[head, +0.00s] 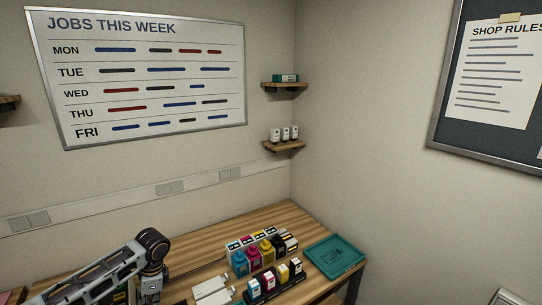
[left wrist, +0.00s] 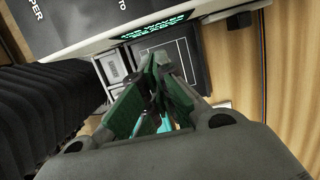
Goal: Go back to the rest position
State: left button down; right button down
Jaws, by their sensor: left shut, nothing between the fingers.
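My left arm (head: 110,270) comes in at the lower left of the head view, bent at a joint, with its lower end running toward the bottom edge. My left gripper (left wrist: 158,75) shows in the left wrist view, its dark green finger pads closed together with nothing held. A bit of cyan shows below the fingers, too hidden to identify. Beyond the fingertips is a white machine (left wrist: 190,25) with a lit green text strip and a dark panel with a white-lined grid below it. My right gripper is not in view.
The wooden bench (head: 285,215) carries several ink bottles (head: 253,252), a black rack of smaller bottles (head: 275,281) and a teal tray (head: 334,256) at the right. Black ribbed bellows (left wrist: 40,110) stand close on the left in the wrist view. Small shelves (head: 284,147) hang in the corner.

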pick_arm(q)
jog(key=s+d+f+t+h, duration=0.1)
jog(key=s+d+f, duration=0.2)
jog(key=d, duration=0.4)
jog(key=s+d+f, duration=0.2)
jog(key=d, duration=0.5)
jog(key=shift+s+d+n+t+h, duration=1.5)
jog(key=shift+s+d+n, duration=1)
jog(key=shift+s+d, duration=1.9)
jog(key=shift+s+a+r+n+t+y, duration=0.5)
jog(key=shift+s+a+r+n+y, duration=0.5)
jog(key=shift+s+a+n, duration=2.1)
jog(key=s+a+f+m+g, duration=0.1)
jog(key=s+f, duration=0.1)
jog(key=f, duration=1.5)
jog(key=s+a+f+m, duration=0.1)
jog(key=s+f, duration=0.1)
jog(key=f, duration=1.5)
jog(key=s+a+f, duration=0.1)
jog(key=s+f, duration=0.9)
jog(key=s, duration=0.1)
jog(key=s+a+f+g+b, duration=0.1)
jog(key=s+a+f, duration=0.1)
jog(key=s+f, duration=0.8)
jog(key=shift+s+a+g, duration=0.3)
jog(key=shift+s, duration=0.15)
